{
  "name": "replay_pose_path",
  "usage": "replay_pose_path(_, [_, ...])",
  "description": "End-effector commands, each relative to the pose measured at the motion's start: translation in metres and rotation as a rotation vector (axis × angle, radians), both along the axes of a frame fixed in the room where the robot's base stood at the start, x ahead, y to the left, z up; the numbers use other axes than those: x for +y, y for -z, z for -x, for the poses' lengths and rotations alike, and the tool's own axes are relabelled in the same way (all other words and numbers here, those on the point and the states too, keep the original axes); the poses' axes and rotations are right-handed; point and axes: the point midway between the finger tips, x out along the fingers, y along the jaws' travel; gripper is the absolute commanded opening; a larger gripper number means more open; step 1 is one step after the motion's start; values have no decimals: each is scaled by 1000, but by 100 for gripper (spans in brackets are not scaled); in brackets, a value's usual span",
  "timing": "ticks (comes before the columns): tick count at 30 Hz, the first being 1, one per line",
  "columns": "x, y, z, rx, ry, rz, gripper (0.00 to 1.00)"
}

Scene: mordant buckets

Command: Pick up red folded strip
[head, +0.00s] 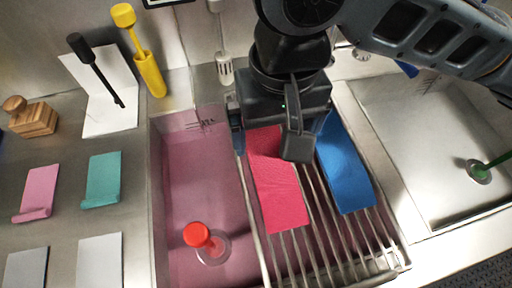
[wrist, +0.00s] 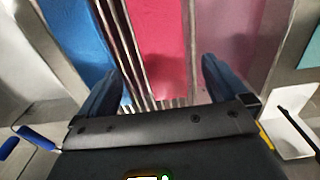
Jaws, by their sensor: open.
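The red folded strip (head: 281,196) lies flat along the wire rack, its far end hidden behind my gripper in the head view. In the wrist view the red strip (wrist: 162,45) runs up the middle of the picture, between my fingers. My gripper (head: 266,146) is over the strip's far part, with its fingers apart. The wrist view shows my gripper (wrist: 160,78) open, one finger on each side of the strip, with nothing held. I cannot tell how high the fingertips are above the strip.
A blue strip (head: 346,174) lies on the rack (head: 310,236) just right of the red one. A pink-filled basin (head: 186,165) with a red-topped plunger (head: 197,236) is at left. An empty steel basin (head: 420,150) is at right. Pink (head: 38,192) and teal (head: 102,179) strips lie on the left counter.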

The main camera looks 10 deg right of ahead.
Motion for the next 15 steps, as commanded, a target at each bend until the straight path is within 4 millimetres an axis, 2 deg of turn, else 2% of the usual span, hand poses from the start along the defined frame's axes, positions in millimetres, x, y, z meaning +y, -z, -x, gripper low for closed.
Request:
replay_pose_path(10, [0, 33, 3, 1, 1, 5, 100])
replay_pose_path(15, [2, 58, 11, 1, 0, 5, 100])
